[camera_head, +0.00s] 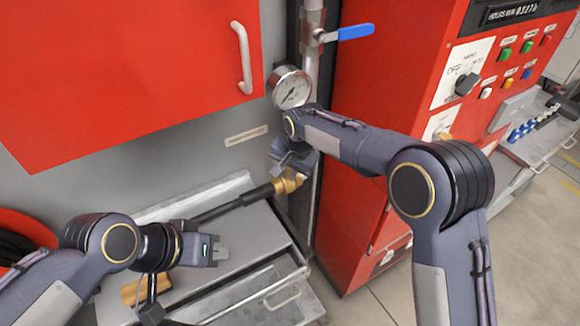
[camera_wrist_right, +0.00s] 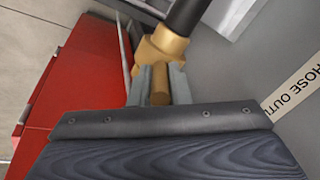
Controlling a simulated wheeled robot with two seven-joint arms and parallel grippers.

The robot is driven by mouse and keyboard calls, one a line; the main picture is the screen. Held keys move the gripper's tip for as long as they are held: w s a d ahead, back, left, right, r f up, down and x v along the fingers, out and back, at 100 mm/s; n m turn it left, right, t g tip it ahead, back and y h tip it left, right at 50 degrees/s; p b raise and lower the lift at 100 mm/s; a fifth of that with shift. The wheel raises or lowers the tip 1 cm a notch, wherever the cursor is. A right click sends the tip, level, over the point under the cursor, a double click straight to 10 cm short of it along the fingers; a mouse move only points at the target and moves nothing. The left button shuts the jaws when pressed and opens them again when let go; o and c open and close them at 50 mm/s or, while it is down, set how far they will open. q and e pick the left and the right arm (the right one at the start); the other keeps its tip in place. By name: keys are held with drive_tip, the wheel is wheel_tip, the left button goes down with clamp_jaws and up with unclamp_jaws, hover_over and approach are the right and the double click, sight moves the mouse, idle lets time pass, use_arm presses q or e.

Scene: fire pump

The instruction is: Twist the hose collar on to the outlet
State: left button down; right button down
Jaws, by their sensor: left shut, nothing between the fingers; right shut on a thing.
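The brass hose collar (camera_head: 288,183) is at the end of the black hose (camera_head: 235,200), beside the grey panel. The right wrist view shows the collar (camera_wrist_right: 165,48) with a brass lug (camera_wrist_right: 159,84) between my right gripper's fingers. My right gripper (camera_head: 296,167) is shut on this lug from above. The outlet is hidden behind my gripper and the collar, so I cannot tell how the collar sits on it. My left gripper (camera_head: 222,250) is shut and empty, below the hose and apart from it.
A pressure gauge (camera_head: 291,88) and a pipe with a blue-handled valve (camera_head: 345,33) stand just above my right gripper. A red control cabinet (camera_head: 375,90) is close on the right. A metal bench (camera_head: 255,235) lies below the hose. A label (camera_head: 246,135) is on the panel.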

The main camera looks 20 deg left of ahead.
idle(0.3)
drive_tip(key=c, duration=1.4)
unclamp_jaws()
drive_tip(key=shift+w, duration=0.1)
drive_tip(key=shift+o, duration=0.2)
drive_tip(key=b+v, duration=0.2)
drive_tip(key=v, duration=0.5)
drive_tip(key=shift+r, duration=0.35)
